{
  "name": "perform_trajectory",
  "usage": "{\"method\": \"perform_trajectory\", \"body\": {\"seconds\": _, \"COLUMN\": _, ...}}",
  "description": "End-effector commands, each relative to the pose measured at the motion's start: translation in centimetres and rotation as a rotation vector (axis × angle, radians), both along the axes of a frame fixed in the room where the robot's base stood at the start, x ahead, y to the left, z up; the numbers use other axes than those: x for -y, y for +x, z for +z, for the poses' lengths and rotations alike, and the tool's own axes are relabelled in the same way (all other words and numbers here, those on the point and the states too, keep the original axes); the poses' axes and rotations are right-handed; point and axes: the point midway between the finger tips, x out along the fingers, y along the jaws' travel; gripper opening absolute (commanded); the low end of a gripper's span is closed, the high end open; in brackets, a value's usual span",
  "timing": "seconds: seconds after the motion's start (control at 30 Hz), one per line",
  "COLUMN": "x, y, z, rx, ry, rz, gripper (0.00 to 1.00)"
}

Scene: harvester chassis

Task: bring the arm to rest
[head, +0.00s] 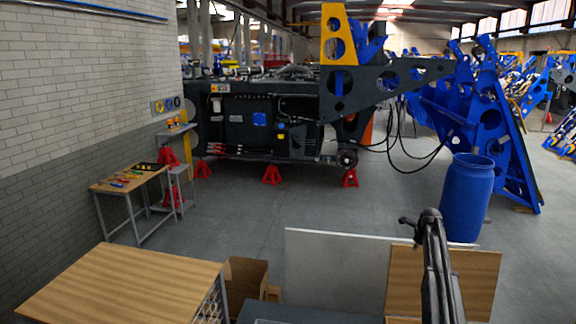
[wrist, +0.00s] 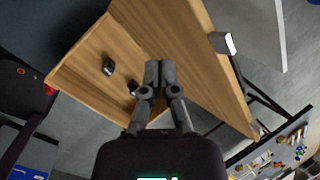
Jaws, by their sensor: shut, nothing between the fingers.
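My gripper (wrist: 160,72) shows in the wrist view with its two dark fingers together and nothing between them. It appears in front of a wooden surface (wrist: 85,80); I cannot tell the gap between them. In the head view my dark arm (head: 440,265) rises at the lower right, in front of a wooden top (head: 475,280). I cannot make out the fingers in the head view.
Two small dark objects, one here (wrist: 108,67), lie on the wood. A wooden table (head: 125,285) and an open cardboard box (head: 245,278) stand at the lower left. A blue barrel (head: 468,195) stands behind my arm. The tool bench (head: 130,182) is at left; the central floor is clear.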

Motion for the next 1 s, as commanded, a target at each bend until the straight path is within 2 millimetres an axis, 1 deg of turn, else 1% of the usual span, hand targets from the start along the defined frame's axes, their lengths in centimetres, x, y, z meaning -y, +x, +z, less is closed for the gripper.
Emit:
{"method": "perform_trajectory", "body": {"seconds": 0.03, "x": -2.3, "y": -1.9, "z": -0.1, "rx": -0.013, "ry": -0.025, "rz": 0.079, "gripper": 0.0}}
{"method": "perform_trajectory", "body": {"seconds": 0.1, "x": -4.8, "y": -3.5, "z": -0.2, "rx": -0.028, "ry": -0.061, "rz": 0.194, "gripper": 0.0}}
{"method": "perform_trajectory", "body": {"seconds": 0.27, "x": -10.1, "y": -7.5, "z": -0.4, "rx": -0.063, "ry": -0.138, "rz": 0.457, "gripper": 0.0}}
{"method": "perform_trajectory", "body": {"seconds": 0.4, "x": -14.4, "y": -11.2, "z": -0.6, "rx": -0.09, "ry": -0.202, "rz": 0.689, "gripper": 0.0}}
{"method": "perform_trajectory", "body": {"seconds": 0.57, "x": -18.9, "y": -15.6, "z": -0.7, "rx": -0.117, "ry": -0.268, "rz": 0.954, "gripper": 0.0}}
{"method": "perform_trajectory", "body": {"seconds": 0.7, "x": -22.5, "y": -19.7, "z": -0.9, "rx": -0.137, "ry": -0.322, "rz": 1.188, "gripper": 0.0}}
{"method": "perform_trajectory", "body": {"seconds": 0.87, "x": -26.1, "y": -24.6, "z": -1.0, "rx": -0.154, "ry": -0.378, "rz": 1.458, "gripper": 0.0}}
{"method": "perform_trajectory", "body": {"seconds": 1.0, "x": -28.9, "y": -29.0, "z": -1.1, "rx": -0.165, "ry": -0.422, "rz": 1.694, "gripper": 0.0}}
